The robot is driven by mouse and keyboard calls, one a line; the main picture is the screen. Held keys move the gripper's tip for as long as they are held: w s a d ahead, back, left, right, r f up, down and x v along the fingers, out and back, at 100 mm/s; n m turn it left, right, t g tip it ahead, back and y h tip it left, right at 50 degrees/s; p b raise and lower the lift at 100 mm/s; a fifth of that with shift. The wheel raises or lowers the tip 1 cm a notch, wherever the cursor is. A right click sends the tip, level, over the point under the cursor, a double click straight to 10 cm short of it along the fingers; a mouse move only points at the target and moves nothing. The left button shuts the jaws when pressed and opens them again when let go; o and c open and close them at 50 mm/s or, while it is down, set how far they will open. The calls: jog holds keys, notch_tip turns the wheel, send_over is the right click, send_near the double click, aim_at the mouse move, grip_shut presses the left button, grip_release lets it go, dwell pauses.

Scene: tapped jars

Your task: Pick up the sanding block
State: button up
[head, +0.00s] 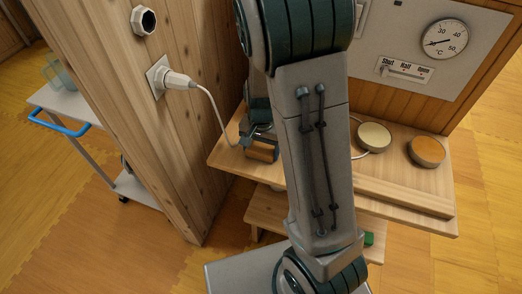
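A small block with a tan-brown front (262,152), which looks like the sanding block, is on the left part of the wooden shelf, close to the wood-panelled post. My gripper (257,133) is at the block's upper side, pointing down at it. My own arm link covers much of the gripper and the area to its right. The fingers are too small and too hidden to show whether they are open or shut, or whether they touch the block.
A white plug (178,81) sits in a wall socket, its cord hanging to the shelf (400,192) beside the block. A cream disc (374,137) and an orange-topped disc (427,151) are on the shelf's right. A green object (369,239) is lower down. A trolley (68,103) stands left.

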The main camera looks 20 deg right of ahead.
aim_at(263, 147)
jog(key=c, duration=0.4)
jog(key=shift+r, duration=0.15)
jog(key=shift+r, duration=0.35)
jog(key=r, duration=0.2)
jog(key=r+p, duration=0.1)
jog(key=shift+s+d+r, duration=0.1)
jog(key=shift+d+r, duration=0.2)
jog(key=shift+r, duration=0.1)
jog(key=shift+s+d+r, duration=0.95)
jog(key=shift+d+r, duration=0.1)
jog(key=shift+d, duration=0.5)
jog(key=shift+s+d+r, duration=1)
jog(key=shift+d+r, duration=0.05)
jog(key=shift+d, duration=0.55)
jog(key=shift+s+d+r, duration=0.95)
jog(key=shift+d+r, duration=0.1)
jog(key=shift+d, duration=0.5)
